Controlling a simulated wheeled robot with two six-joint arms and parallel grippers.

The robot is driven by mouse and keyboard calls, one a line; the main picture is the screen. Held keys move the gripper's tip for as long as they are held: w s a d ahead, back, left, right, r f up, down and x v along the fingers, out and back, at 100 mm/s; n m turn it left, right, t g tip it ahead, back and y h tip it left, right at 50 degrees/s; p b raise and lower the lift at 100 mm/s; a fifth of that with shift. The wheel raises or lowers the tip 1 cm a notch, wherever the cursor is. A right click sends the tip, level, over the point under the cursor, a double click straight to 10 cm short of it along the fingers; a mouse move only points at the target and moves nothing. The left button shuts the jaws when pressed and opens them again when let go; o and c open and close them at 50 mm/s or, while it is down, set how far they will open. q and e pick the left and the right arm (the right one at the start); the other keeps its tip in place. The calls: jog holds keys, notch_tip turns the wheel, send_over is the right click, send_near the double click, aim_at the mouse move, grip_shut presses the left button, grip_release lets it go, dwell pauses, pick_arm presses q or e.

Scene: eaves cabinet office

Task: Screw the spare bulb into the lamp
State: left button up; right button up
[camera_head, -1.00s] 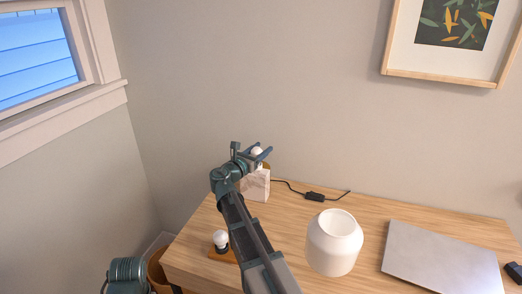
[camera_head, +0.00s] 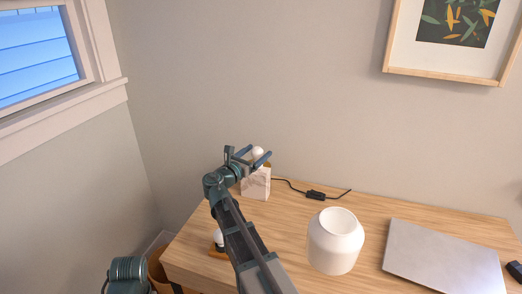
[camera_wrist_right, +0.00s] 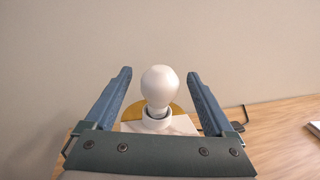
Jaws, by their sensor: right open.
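The lamp (camera_head: 256,186) is a pale marble-like block at the back left of the desk. A white bulb (camera_head: 257,153) stands upright in its white socket, with a brass disc (camera_wrist_right: 175,108) behind. My right gripper (camera_head: 249,159) is open at the bulb; in the wrist view its two blue fingers (camera_wrist_right: 160,98) stand apart on either side of the bulb (camera_wrist_right: 159,86), with a gap on each side. Another white bulb (camera_head: 218,236) stands on a small wooden base (camera_head: 216,254) at the front left, partly hidden by my right arm.
A white rounded vessel or shade (camera_head: 335,243) stands mid-desk. A silver laptop (camera_head: 440,258) lies to the right. A black cord with a switch (camera_head: 315,195) runs behind. The wall and window are at the back and left.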

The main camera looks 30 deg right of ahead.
jog(key=v, duration=1)
jog(key=shift+a, duration=0.2)
jog(key=shift+s, duration=0.15)
